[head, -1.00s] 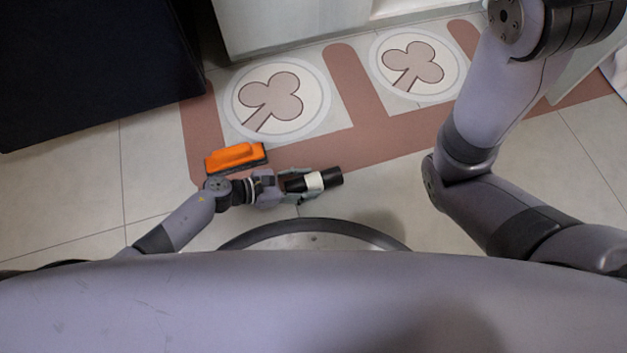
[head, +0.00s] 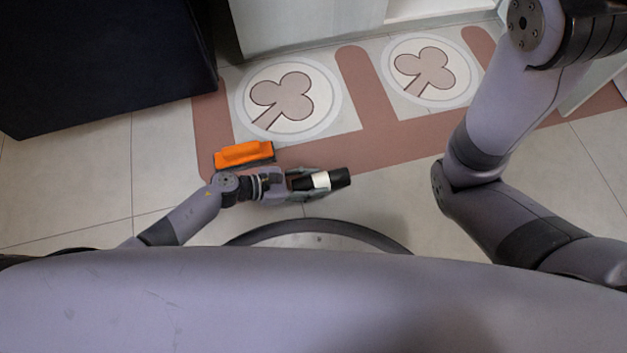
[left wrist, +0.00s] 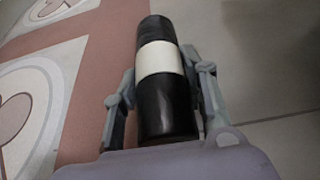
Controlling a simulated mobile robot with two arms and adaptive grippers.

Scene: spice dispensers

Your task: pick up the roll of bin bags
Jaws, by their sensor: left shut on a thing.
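The roll of bin bags (head: 339,178) is a black cylinder with a white band around its middle. My left gripper (head: 310,183) is shut on it in the head view, with one finger along each side. In the left wrist view the roll (left wrist: 160,61) points away from the palm between the two fingers of the left gripper (left wrist: 160,88), its far end sticking out past them. I cannot tell whether the roll touches the floor. My right gripper is out of view; only my right arm shows.
An orange-topped brush or block (head: 244,154) lies on the floor just beyond my left wrist. A dark cabinet (head: 100,65) stands at upper left and a pale unit (head: 300,25) at the back. The tiled floor right of the roll is clear.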

